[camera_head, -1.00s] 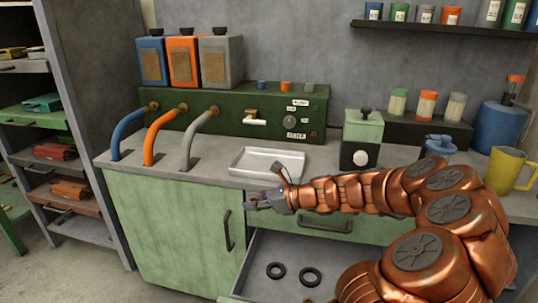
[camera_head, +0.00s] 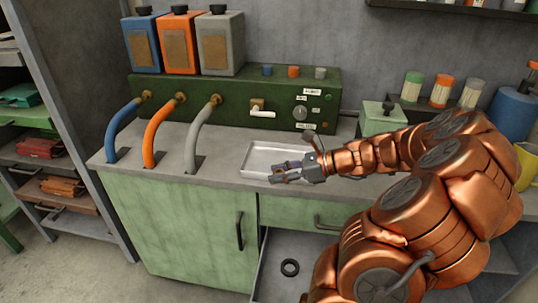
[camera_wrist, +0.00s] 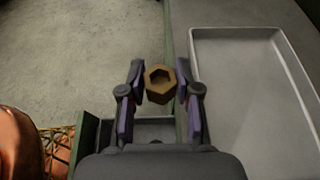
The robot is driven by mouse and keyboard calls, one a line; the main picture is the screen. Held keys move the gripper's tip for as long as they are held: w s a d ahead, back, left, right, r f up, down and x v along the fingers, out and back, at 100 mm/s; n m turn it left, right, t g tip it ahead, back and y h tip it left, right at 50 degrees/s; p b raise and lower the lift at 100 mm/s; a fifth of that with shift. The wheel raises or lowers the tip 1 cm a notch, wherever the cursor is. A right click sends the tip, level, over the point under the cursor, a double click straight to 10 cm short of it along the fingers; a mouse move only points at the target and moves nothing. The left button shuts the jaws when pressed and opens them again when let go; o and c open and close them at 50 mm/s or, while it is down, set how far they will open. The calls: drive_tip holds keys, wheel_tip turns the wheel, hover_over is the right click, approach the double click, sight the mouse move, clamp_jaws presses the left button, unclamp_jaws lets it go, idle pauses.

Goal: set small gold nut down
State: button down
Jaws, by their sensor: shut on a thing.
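The small gold nut (camera_wrist: 159,84) is a hexagonal ring with a dark hole, held between the two fingers of my gripper (camera_wrist: 159,90) in the wrist view. In the head view my gripper (camera_head: 282,174) is at the front edge of the counter, by the near side of the white tray (camera_head: 250,159). The nut is too small to make out there. The tray also shows in the wrist view (camera_wrist: 222,110), to the right of the nut, and it looks empty.
Blue, orange and grey hoses (camera_head: 192,140) rise from the counter left of the tray. A green panel (camera_head: 225,105) stands behind it.

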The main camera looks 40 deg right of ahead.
drive_tip(key=w+d, duration=0.1)
drive_tip(key=w, duration=0.4)
drive_tip(key=w+d+f, duration=0.1)
drive_tip(key=w+d, duration=0.1)
drive_tip(key=w, duration=0.3)
drive_tip(key=w+d+p, duration=0.1)
drive_tip(key=w, duration=0.4)
drive_tip(key=shift+w+d+f, duration=0.1)
drive_tip(key=shift+d+f, duration=0.1)
drive_tip(key=shift+d, duration=0.05)
drive_tip(key=shift+f, duration=1.8)
drive_tip(key=c, duration=0.8)
unclamp_jaws()
drive_tip(key=shift+f, duration=0.1)
